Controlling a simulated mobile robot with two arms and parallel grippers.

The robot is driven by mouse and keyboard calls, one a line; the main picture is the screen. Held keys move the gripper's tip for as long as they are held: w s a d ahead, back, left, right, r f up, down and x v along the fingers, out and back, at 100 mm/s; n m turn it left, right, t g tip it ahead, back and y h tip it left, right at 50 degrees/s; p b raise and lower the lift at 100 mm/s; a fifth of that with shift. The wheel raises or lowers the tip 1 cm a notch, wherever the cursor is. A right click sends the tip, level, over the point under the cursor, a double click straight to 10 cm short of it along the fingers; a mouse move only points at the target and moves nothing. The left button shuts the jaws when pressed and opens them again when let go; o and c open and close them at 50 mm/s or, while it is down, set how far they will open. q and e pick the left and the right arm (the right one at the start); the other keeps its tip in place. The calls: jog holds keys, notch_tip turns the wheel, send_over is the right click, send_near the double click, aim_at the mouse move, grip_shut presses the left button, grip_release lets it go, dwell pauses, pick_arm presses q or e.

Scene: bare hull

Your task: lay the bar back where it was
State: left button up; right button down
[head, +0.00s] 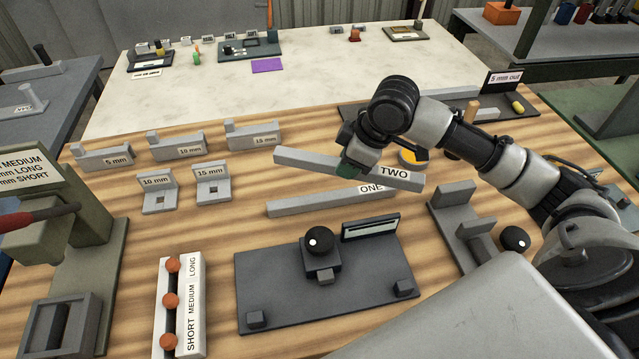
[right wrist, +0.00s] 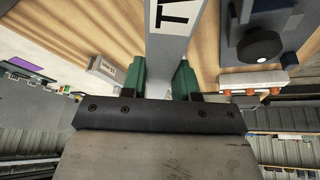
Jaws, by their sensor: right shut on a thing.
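My right gripper (head: 346,171) is shut on the grey bar marked TWO (head: 306,161), near the middle of its length. In the right wrist view the bar (right wrist: 173,38) runs between the two green fingers (right wrist: 162,82). The bar looks roughly level, tilting down to the right in the picture. It appears to be above the wooden bench, but the exact gap is hard to tell. A second grey bar, marked ONE (head: 315,203), lies on the bench just in front of it. My left gripper is not in view.
A dark plate with a black knob (head: 318,243) stands in front of the bars. Grey stepped blocks (head: 178,147) stand at the back left. A grey bracket (head: 462,220) is to the right, a yellow-topped thing (head: 408,158) behind. Bare wood lies left of bar ONE (head: 235,215).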

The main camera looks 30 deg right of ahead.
jog(key=d+f+n+g+y+b, duration=0.1)
jog(key=d+n+g+b, duration=0.1)
jog(key=d+n, duration=0.2)
jog(key=n, duration=0.1)
send_over(320, 175)
jog(key=d, duration=0.1)
notch_tip(320, 175, down, 7)
jog(key=shift+s+d+r, duration=0.15)
jog(key=shift+r, duration=0.05)
notch_tip(320, 175, down, 4)
jog(key=shift+f+p, duration=0.1)
jog(key=shift+p, duration=0.35)
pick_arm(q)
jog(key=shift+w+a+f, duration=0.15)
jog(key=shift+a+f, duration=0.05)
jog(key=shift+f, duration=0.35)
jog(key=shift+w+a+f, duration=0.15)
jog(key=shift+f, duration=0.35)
pick_arm(e)
jog(key=c, duration=0.8)
grip_release()
jog(key=shift+c, duration=0.2)
pick_arm(q)
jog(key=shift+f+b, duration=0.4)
jog(key=shift+b, duration=0.05)
pick_arm(e)
jog(key=v, duration=1.2)
jog(key=shift+d, duration=0.15)
